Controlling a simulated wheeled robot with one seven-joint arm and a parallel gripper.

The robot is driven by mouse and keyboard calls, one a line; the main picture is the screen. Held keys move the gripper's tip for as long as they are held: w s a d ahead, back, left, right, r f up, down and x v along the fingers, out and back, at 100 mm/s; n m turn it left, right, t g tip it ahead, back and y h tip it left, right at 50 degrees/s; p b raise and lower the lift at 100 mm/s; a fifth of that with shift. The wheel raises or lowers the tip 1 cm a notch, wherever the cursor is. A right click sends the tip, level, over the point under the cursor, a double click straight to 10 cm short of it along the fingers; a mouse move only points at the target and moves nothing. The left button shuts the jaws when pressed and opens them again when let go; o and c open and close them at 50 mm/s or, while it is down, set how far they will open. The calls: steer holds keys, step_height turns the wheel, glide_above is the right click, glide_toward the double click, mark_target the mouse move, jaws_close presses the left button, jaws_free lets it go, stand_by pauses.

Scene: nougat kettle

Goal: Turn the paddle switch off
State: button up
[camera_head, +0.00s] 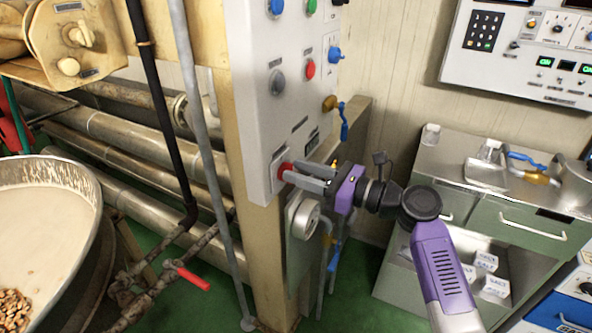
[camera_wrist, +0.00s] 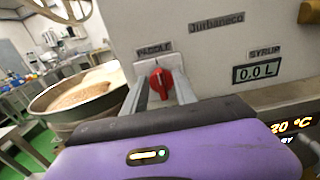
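The paddle switch is a red rotary knob (camera_wrist: 161,80) on the light grey control panel, under a label reading "PADDLE". Its raised grip looks close to upright in the wrist view. In the head view the red knob (camera_head: 283,170) shows at the lower part of the panel, partly hidden by my fingers. My gripper (camera_head: 297,177) points at the panel from the right. In the wrist view my gripper's two grey fingers (camera_wrist: 161,86) stand on either side of the knob, apart, with small gaps beside it. I cannot tell whether a finger touches it.
The control panel (camera_head: 262,95) carries other knobs and buttons above. A "SYRUP" display (camera_wrist: 257,72) reading 0.0 L sits right of the knob. A blue-handled valve (camera_head: 343,122) is close above my wrist. A large kettle (camera_head: 92,245) stands at left, a metal cabinet (camera_head: 455,190) at right.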

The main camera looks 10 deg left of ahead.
steer(key=shift+w+a, duration=0.2)
steer(key=shift+a, duration=0.4)
jaws_close()
